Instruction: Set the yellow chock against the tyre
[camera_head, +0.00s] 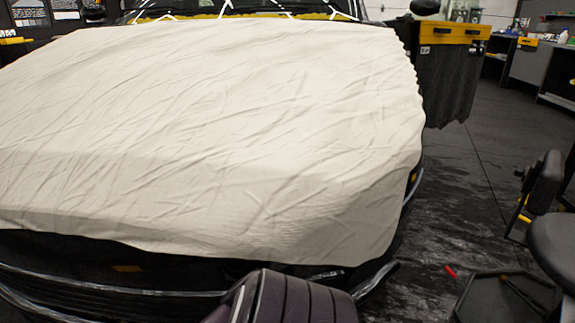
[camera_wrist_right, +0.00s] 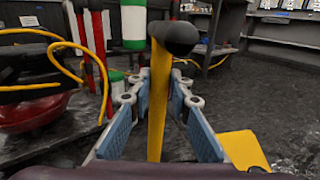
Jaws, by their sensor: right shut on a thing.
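My right gripper (camera_wrist_right: 155,125) has its blue-padded fingers on either side of a yellow bar with a black rounded end (camera_wrist_right: 176,38), and is shut on it. A flat yellow piece (camera_wrist_right: 243,150) shows low at the right, beside the right finger; I take bar and piece for the yellow chock, but their join is hidden. No tyre is clearly seen in either view. My left gripper is in neither view.
A car front under a pale cover (camera_head: 220,130) fills the head view, its bumper (camera_head: 110,285) low at the left. A black stool (camera_head: 555,245) and a dark tray (camera_head: 500,298) stand at the right. A red vessel (camera_wrist_right: 35,110) is at left in the wrist view. Dark floor lies beyond.

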